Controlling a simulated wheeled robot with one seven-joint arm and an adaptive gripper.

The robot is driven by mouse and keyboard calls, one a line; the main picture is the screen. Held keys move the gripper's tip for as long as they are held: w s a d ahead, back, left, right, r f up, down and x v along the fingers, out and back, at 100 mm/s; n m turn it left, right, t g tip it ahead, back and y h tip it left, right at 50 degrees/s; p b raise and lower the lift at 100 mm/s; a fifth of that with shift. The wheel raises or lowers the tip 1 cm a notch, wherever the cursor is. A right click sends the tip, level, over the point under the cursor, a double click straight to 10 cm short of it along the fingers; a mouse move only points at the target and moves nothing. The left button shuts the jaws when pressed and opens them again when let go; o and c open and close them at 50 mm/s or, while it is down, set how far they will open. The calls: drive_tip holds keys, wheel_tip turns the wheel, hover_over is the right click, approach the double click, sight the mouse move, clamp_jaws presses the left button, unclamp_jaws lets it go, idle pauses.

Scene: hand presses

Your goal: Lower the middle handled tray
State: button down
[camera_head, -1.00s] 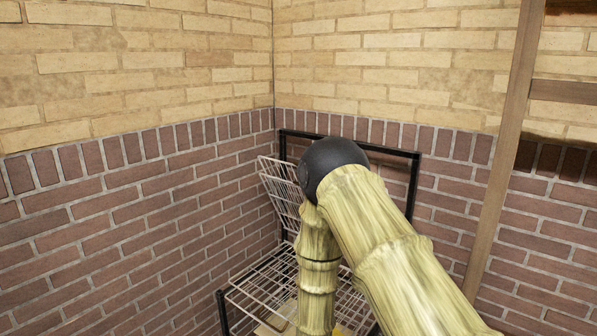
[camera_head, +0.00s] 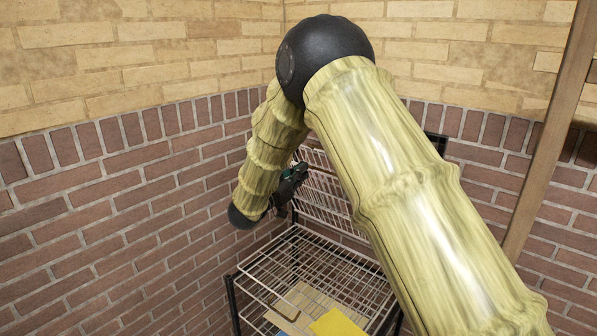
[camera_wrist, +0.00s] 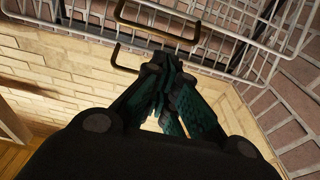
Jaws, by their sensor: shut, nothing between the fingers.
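A wire tray (camera_head: 325,190) stands tilted up at the back of the black-framed rack, partly hidden behind my arm in the head view. Wire trays (camera_wrist: 225,40) with two brownish bar handles cross the top of the wrist view: an upper handle (camera_wrist: 160,22) and a lower handle (camera_wrist: 117,58). I cannot tell which tray is the middle one. My gripper (camera_wrist: 165,72) is shut and empty, its tips just below and beside the lower handle; contact is unclear. In the head view my gripper (camera_head: 292,182) is at the left edge of the tilted tray.
A level wire shelf (camera_head: 300,262) lies below, with cardboard (camera_head: 302,300) and a yellow item (camera_head: 338,325) showing there. Brick walls meet in a corner close behind and left of the rack. A wooden post (camera_head: 550,130) stands at the right.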

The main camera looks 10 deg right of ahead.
drive_tip(key=f+p+x, duration=0.1)
drive_tip(key=p+x, duration=0.2)
drive_tip(key=x, duration=0.4)
drive_tip(key=shift+r, duration=0.45)
drive_tip(key=shift+d+f, duration=0.1)
